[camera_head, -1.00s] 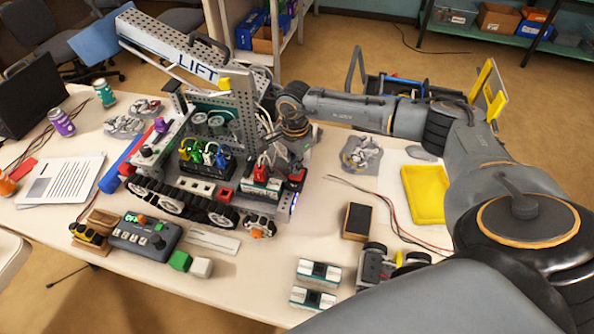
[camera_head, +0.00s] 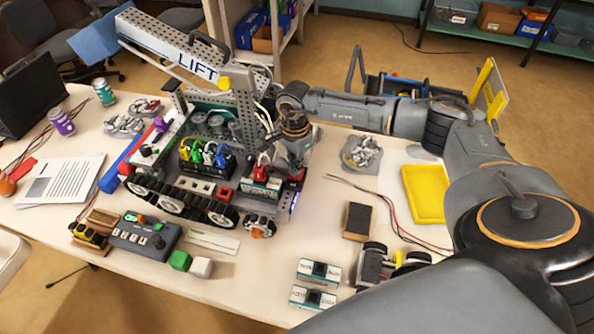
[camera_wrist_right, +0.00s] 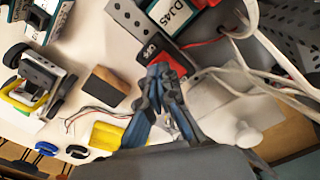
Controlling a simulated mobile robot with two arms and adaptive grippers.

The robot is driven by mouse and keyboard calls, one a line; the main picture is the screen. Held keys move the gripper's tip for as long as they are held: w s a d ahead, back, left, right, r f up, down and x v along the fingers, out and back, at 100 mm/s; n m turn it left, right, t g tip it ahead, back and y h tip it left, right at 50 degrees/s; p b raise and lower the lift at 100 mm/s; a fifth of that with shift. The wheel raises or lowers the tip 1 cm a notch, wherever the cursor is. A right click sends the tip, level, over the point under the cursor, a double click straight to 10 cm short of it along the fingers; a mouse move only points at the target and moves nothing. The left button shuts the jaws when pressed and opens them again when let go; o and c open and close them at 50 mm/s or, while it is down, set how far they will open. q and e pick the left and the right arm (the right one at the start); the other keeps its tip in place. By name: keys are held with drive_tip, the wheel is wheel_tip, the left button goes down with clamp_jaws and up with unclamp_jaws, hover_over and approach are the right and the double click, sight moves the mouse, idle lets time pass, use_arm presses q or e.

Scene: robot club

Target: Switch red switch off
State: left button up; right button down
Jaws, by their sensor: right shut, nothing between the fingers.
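A red and black switch with white lettering (camera_wrist_right: 150,50) sits at the end of the tracked robot model, beside a grey perforated plate. In the head view a small red part (camera_head: 297,174) shows at that end, just under my right gripper (camera_head: 303,160). In the wrist view my right gripper (camera_wrist_right: 163,72) is shut and empty, its fingertips at the switch's edge. The fingers cover part of the switch; whether they touch it, and its on or off position, I cannot tell. My left gripper is not in view.
White cables (camera_wrist_right: 255,60) run close beside the fingers. The LIFT arm (camera_head: 165,45) of the model rises behind. A battery pack (camera_head: 262,187) is next to the gripper. A dark block (camera_head: 358,221) and yellow tray (camera_head: 424,194) lie to the right, with some bare table between.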

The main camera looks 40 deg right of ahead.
drive_tip(key=shift+f+b, duration=0.8)
drive_tip(key=shift+f, duration=0.15)
drive_tip(key=shift+r, duration=0.1)
drive_tip(key=shift+r+p, duration=0.55)
drive_tip(key=shift+r, duration=0.3)
drive_tip(key=shift+r+p, duration=1.35)
drive_tip(key=shift+r, duration=1.25)
